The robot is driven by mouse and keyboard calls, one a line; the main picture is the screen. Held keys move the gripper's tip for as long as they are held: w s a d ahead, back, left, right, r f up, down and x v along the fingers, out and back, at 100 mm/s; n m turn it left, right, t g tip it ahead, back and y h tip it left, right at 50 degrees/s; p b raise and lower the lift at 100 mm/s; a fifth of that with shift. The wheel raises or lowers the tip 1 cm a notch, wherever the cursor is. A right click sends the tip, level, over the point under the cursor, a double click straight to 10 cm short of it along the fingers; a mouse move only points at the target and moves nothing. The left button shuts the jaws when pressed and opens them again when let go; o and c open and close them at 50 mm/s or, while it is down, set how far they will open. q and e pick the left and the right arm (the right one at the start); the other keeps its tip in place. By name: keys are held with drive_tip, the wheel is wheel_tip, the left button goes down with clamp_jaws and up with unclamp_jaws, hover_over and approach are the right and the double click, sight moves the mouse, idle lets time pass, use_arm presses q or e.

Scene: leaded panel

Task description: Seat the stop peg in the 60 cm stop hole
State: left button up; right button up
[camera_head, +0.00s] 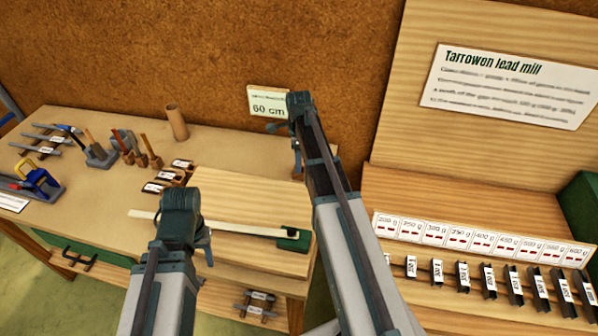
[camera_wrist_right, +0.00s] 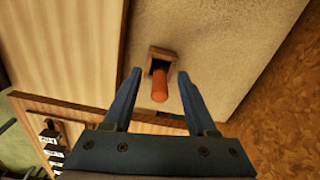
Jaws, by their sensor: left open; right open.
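An orange-red peg (camera_wrist_right: 160,86), which looks like the stop peg, stands in a small wooden block (camera_wrist_right: 163,53) in the right wrist view. My right gripper (camera_wrist_right: 156,78) is open, with its two fingers on either side of the peg and visible gaps between. In the head view my right gripper (camera_head: 278,127) is over the back right of the bench, and my arm hides most of that spot. My left gripper (camera_head: 207,250) is over the bench front, mostly hidden behind its wrist. A sign (camera_head: 268,103) reads 60 cm. I cannot make out the stop hole.
A long pale strip (camera_head: 240,229) runs along the wooden board (camera_head: 255,200) to a green block (camera_head: 293,240). Tools and a brown cylinder (camera_head: 176,122) stand at the bench's left and back. At right, labelled weights (camera_head: 463,275) line a shelf below a sign board.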

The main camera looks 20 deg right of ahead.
use_arm(q)
drive_tip(key=shift+f, duration=0.75)
use_arm(e)
drive_tip(key=shift+f, duration=0.7)
use_arm(q)
drive_tip(key=shift+r, duration=0.1)
use_arm(e)
drive_tip(key=shift+r, duration=0.1)
clamp_jaws()
use_arm(q)
drive_tip(key=shift+r, duration=0.1)
drive_tip(key=shift+r+p, duration=0.4)
drive_tip(key=shift+r, duration=0.05)
use_arm(e)
drive_tip(key=shift+r, duration=0.55)
wheel_tip(320, 180, up, 3)
drive_tip(key=p, duration=0.3)
use_arm(q)
wheel_tip(320, 180, up, 4)
drive_tip(key=shift+f+p, duration=0.1)
drive_tip(key=shift+p, duration=0.35)
use_arm(e)
drive_tip(key=s+a, duration=0.3)
drive_tip(key=a, duration=0.1)
drive_tip(key=s+a, duration=0.3)
drive_tip(key=a, duration=0.1)
drive_tip(key=s+a+r, duration=0.1)
drive_tip(key=s+a, duration=0.3)
drive_tip(key=shift+a, duration=0.35)
